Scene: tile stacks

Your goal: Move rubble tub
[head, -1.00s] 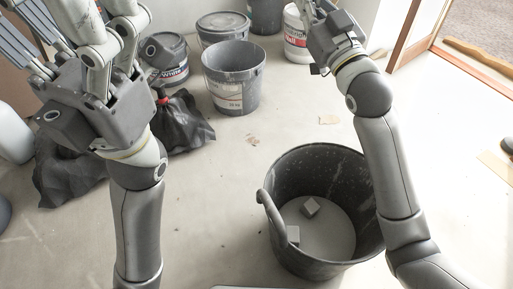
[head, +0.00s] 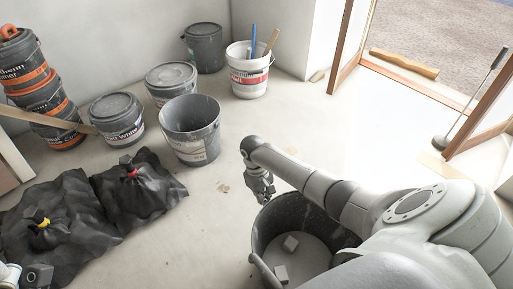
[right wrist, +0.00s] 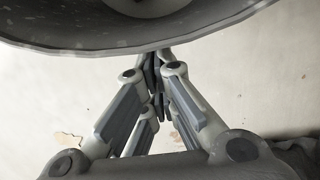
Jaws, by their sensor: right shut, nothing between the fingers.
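The rubble tub (head: 268,226) is a round dark grey bucket on the floor at the bottom middle of the head view. My right gripper (head: 265,197) is shut and empty, pointing down at the tub's far rim. In the right wrist view the closed fingers (right wrist: 154,75) are just beside the tub's curved rim (right wrist: 140,48); I cannot tell whether they touch it. Only a part of my left gripper (head: 30,275) shows at the bottom left corner; its fingers are hidden.
Black rubbish bags (head: 75,215) lie at the left. Several paint buckets stand behind, including an open grey one (head: 190,130) and a white one (head: 249,72) with tools. A doorway with a wooden frame (head: 345,60) is at the right. The floor left of the tub is clear.

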